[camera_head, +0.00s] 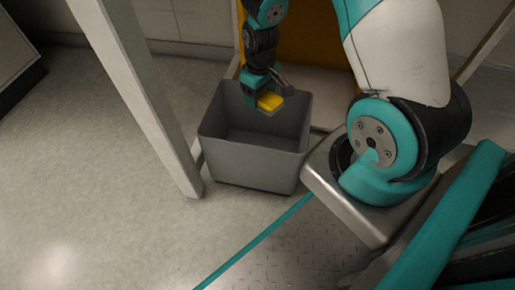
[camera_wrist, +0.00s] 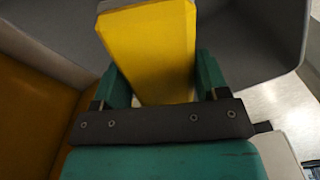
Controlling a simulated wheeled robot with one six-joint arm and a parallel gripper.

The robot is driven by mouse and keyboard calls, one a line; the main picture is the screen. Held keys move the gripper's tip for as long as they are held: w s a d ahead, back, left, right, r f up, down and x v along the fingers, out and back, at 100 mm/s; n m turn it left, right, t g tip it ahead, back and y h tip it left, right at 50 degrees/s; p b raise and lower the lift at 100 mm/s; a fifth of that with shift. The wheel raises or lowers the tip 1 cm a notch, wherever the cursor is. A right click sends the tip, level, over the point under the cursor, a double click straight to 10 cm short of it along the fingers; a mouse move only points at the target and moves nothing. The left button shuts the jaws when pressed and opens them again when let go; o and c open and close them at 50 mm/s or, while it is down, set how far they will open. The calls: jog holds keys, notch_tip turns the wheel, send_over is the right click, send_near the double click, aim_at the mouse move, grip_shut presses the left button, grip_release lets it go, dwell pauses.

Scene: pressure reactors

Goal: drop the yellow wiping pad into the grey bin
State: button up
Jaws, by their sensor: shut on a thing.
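The yellow wiping pad (camera_head: 270,101) is held at the end of my arm in the head view. In the wrist view the pad (camera_wrist: 152,50) sits between the two teal fingers of my gripper (camera_wrist: 157,84). My gripper (camera_head: 266,104) is shut on the pad. The grey bin (camera_head: 250,164) stands on the floor with its open top facing up. The pad and fingertips are over the bin's opening, near its rim height; the exact height is hard to tell. The bin's grey wall (camera_wrist: 265,40) shows behind the pad in the wrist view. The part of the bin's interior I see looks empty.
A pale upright post (camera_head: 140,100) stands just left of the bin. An orange-yellow panel (camera_head: 315,40) is behind the bin, with a pale ledge (camera_head: 325,90) below it. The floor (camera_head: 90,170) to the left is clear.

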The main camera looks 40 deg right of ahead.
jog(key=shift+f+b, duration=1.05)
jog(key=shift+f, duration=0.4)
jog(key=shift+r, duration=0.1)
jog(key=o, duration=1.1)
notch_tip(320, 180, up, 17)
jog(key=p, duration=0.9)
jog(key=shift+r+p, duration=0.2)
jog(key=shift+p, duration=0.2)
